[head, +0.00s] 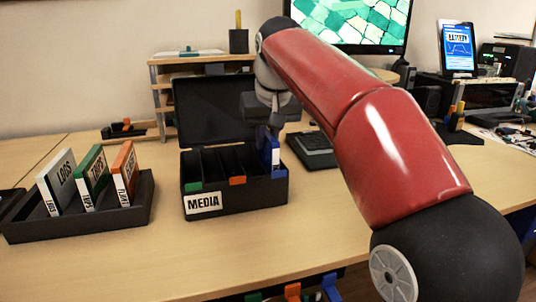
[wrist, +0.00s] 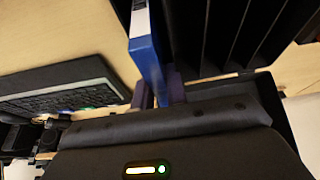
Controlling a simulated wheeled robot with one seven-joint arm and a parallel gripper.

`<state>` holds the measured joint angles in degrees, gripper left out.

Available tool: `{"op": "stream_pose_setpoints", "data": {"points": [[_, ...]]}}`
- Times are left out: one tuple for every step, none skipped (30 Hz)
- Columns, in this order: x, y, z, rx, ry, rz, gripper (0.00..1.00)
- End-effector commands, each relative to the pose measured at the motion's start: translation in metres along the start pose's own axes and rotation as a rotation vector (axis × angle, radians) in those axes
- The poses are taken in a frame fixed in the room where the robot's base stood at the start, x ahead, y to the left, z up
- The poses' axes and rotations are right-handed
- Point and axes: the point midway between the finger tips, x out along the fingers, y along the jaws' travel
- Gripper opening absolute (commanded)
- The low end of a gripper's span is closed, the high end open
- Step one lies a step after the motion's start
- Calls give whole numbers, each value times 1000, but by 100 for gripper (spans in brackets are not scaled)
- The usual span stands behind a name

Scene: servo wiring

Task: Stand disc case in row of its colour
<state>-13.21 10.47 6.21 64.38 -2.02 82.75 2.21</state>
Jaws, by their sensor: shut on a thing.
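The blue disc case (head: 268,150) with a white face stands roughly upright at the right end of the black MEDIA box (head: 240,196). Its lower part is hidden behind the box's front wall, at the row with the blue tab (head: 279,173). My gripper (head: 272,124) is shut on the case's upper part, from above. In the wrist view the blue case (wrist: 150,62) sits between my two fingers (wrist: 160,92). I cannot tell whether its bottom touches the box floor. The green tab (head: 193,187) and orange tab (head: 237,180) mark the other rows, which look empty.
A dark tray (head: 120,218) at left holds the leaning LOGS (head: 60,182), green (head: 92,178) and orange (head: 124,174) cases. The box's open lid (head: 210,105) stands behind it. A keyboard (head: 312,148) lies right of the box. The front table is clear.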

Motion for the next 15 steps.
{"op": "stream_pose_setpoints", "data": {"points": [[11,-1,4,-1,1,0,0],[12,-1,4,-1,1,0,0],[12,-1,4,-1,1,0,0],[11,-1,4,-1,1,0,0],[10,-1,4,-1,1,0,0],[9,-1,3,0,1,0,0],[9,-1,3,0,1,0,0],[9,-1,3,0,1,0,0],[9,-1,3,0,1,0,0],[9,-1,3,0,1,0,0],[9,-1,4,0,1,0,0],[10,-1,4,0,1,0,0],[12,-1,4,0,1,0,0],[12,-1,5,0,1,0,0],[12,-1,4,0,1,0,18]]}}
